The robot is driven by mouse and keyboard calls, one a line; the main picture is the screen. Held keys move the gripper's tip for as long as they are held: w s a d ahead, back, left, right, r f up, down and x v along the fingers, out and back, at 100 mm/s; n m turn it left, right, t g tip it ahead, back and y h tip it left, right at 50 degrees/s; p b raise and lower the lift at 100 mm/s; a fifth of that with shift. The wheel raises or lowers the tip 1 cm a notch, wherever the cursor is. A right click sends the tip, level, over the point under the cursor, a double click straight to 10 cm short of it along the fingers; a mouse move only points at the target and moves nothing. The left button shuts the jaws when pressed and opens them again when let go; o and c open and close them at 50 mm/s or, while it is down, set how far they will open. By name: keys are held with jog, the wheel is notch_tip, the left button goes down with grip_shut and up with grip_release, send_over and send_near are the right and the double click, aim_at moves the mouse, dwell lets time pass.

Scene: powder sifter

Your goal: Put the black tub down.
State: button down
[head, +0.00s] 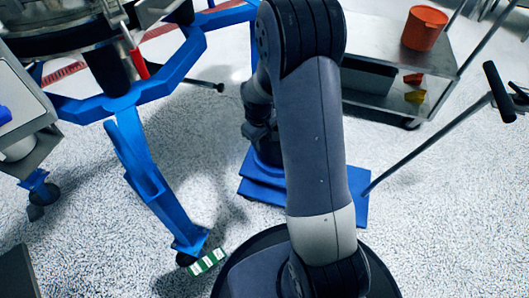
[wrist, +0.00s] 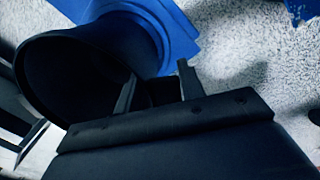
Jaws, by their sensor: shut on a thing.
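The black tub (wrist: 70,80) shows in the wrist view at the left, with its round open mouth tilted toward the camera. My gripper (wrist: 156,88) is shut on the tub. One finger shows in front of the dark mouth and the other to its right; the exact contact is dark and hard to make out. A blue base (wrist: 180,35) shows behind and beyond the tub; whether the tub touches it I cannot tell. In the head view my arm covers the middle, and neither the tub nor the gripper's fingers can be made out.
In the head view a blue platform (head: 353,204) lies on the speckled floor behind my arm. A blue stand leg (head: 150,178) is at the left. A metal cart (head: 448,60) bears an orange bucket (head: 424,28) at the upper right. Open floor lies at the right.

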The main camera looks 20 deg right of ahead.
notch_tip(320, 180, down, 5)
jog(key=shift+r+b, duration=0.1)
jog(key=shift+b, duration=0.9)
jog(key=c, duration=0.9)
grip_release()
jog(key=r+p, duration=0.1)
jog(key=r, duration=0.3)
jog(key=r+p, duration=0.2)
jog(key=r, duration=0.2)
jog(key=a+r+p, duration=0.1)
jog(key=r+p, duration=0.1)
jog(key=r, duration=0.2)
jog(key=shift+s, duration=0.2)
jog(key=shift+f, duration=0.15)
